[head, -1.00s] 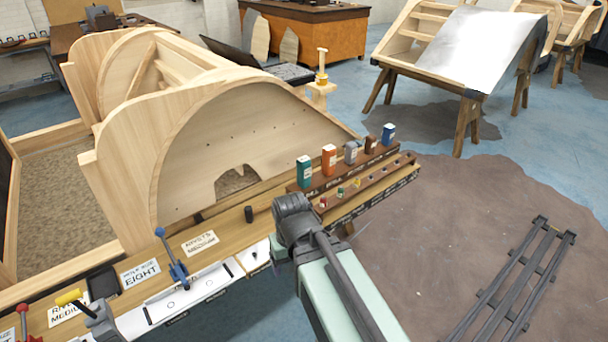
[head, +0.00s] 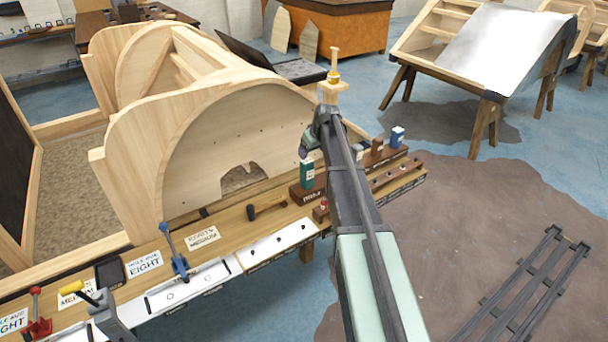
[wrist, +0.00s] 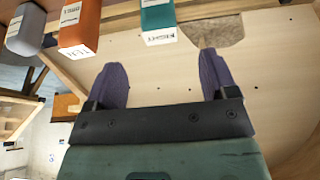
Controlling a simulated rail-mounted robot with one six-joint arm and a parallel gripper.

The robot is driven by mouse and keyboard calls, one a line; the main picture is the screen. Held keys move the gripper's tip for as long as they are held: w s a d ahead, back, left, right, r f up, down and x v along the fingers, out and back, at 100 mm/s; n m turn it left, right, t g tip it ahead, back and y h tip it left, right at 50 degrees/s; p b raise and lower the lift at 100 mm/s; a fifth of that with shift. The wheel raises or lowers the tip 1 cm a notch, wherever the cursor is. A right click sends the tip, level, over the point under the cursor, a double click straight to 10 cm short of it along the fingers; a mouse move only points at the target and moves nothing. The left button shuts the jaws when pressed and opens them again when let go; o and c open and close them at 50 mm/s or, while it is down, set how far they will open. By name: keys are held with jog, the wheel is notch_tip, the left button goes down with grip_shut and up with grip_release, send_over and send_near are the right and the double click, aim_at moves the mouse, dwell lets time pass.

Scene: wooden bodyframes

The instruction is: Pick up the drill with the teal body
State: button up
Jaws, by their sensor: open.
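The drill with the teal body (head: 307,174) stands upright at the left end of a dark wooden rack. It has a white label. In the wrist view the teal drill (wrist: 157,15) is at the top edge, ahead of my fingertips and a little left of the middle, partly cut off by the frame. My gripper (wrist: 162,75) is open, its two dark fingers wide apart with nothing between them. The fingers are apart from the drill. In the head view my arm's end is beside and above the drill, and the fingers cannot be made out.
In the wrist view an orange drill (wrist: 80,25) and a grey one (wrist: 25,30) stand beside the teal one. A blue drill (head: 397,137) is at the rack's right end. The large wooden bodyframe (head: 230,140) stands close behind. A blue-handled tool (head: 172,250) stands on the bench.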

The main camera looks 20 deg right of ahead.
aim_at(307, 161)
jog(key=b+x, duration=0.4)
jog(key=x, duration=0.1)
jog(key=shift+f+b, duration=0.3)
jog(key=shift+f, duration=0.15)
jog(key=shift+w, duration=0.1)
jog(key=b+x, duration=0.4)
jog(key=x, duration=0.1)
jog(key=shift+w+f+b, duration=0.1)
jog(key=shift+b, duration=0.3)
jog(key=shift+r, duration=0.25)
jog(key=c, duration=1.2)
jog(key=shift+r+p, duration=0.15)
jog(key=shift+p, duration=0.25)
